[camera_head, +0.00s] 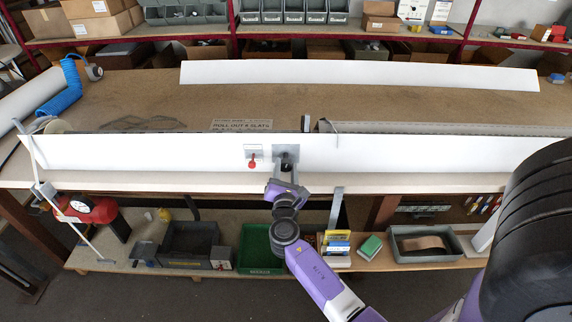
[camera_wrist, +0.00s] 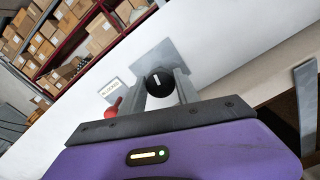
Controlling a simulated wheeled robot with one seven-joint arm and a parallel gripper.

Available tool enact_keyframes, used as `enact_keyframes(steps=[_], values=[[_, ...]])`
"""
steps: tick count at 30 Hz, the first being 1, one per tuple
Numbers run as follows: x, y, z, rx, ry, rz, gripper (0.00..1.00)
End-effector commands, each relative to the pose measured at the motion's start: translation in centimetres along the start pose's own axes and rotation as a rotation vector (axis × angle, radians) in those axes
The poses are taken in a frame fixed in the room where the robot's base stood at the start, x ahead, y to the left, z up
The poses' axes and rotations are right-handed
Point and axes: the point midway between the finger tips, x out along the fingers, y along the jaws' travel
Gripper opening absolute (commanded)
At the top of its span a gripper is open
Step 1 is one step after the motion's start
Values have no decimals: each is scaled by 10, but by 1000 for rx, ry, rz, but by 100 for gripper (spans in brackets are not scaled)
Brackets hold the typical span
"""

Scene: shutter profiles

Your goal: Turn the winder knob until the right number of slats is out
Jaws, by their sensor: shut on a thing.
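The black winder knob (camera_wrist: 158,82) has a white mark on its face and sits on a grey plate (camera_wrist: 172,58) on the white upright front board (camera_head: 400,153). My gripper (camera_wrist: 160,88) is shut on the knob, one finger on each side. In the head view my gripper (camera_head: 287,165) covers most of the knob. A red lever (camera_head: 252,161) stands just left of it, under a small label that reads "BLOCKED" (camera_wrist: 111,88). A printed card behind the board reads "PULL OUT" and "SLATS" (camera_head: 243,124); its number is too small to be sure of.
A long white strip (camera_head: 360,73) lies at the back of the brown bench (camera_head: 130,95). A grey profile (camera_head: 450,129) runs behind the board at right. A blue coiled hose (camera_head: 65,90) is at left. Bins and a green crate (camera_head: 262,245) stand on the shelf below.

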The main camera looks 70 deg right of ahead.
Motion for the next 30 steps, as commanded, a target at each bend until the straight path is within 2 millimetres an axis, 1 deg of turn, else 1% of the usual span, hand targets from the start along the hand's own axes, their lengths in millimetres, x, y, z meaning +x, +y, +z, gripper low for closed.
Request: enact_keyframes(steps=[6, 12, 18, 30], values=[[-1, 1, -1, -152, 6, 2, 0], [-1, 1, -2, -240, 5, 2, 0], [-1, 0, -3, -283, 5, 1, 0], [-1, 0, -3, -294, 4, 1, 0]])
